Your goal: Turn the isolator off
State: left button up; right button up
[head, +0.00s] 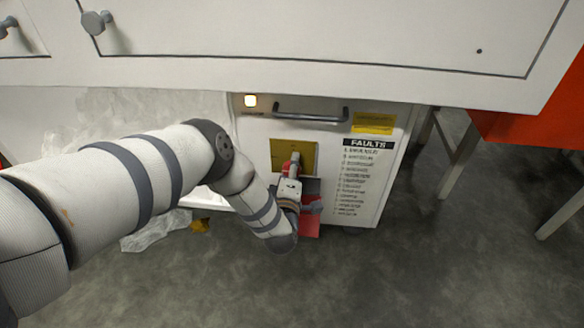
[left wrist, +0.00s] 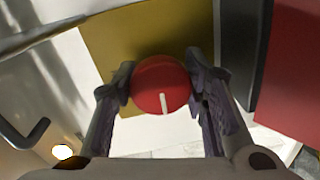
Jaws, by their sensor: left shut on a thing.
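The isolator is a round red knob (left wrist: 158,80) with a white line on its face, set on a yellow plate (left wrist: 110,35). In the left wrist view the line points to the bottom edge, tilted slightly. My left gripper (left wrist: 160,88) has one finger on each side of the knob and is shut on it. In the head view the yellow plate (head: 283,147) is on the front of a white cabinet (head: 240,130), and my left gripper (head: 294,166) reaches it from below, hiding most of the knob. My right gripper is in neither view.
A lit lamp (head: 250,101) and a dark bar handle (head: 310,114) are above the plate. A FAULTS list (head: 366,175) and yellow label (head: 373,122) are to its right. A white counter (head: 300,75) overhangs the cabinet. Grey floor (head: 430,270) is open in front.

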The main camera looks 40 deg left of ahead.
pick_arm(q)
jog(key=shift+n, duration=0.3)
dwell(0.4)
jog(key=o, duration=1.2)
jog(key=v, duration=1.2)
jog(key=shift+s, duration=0.1)
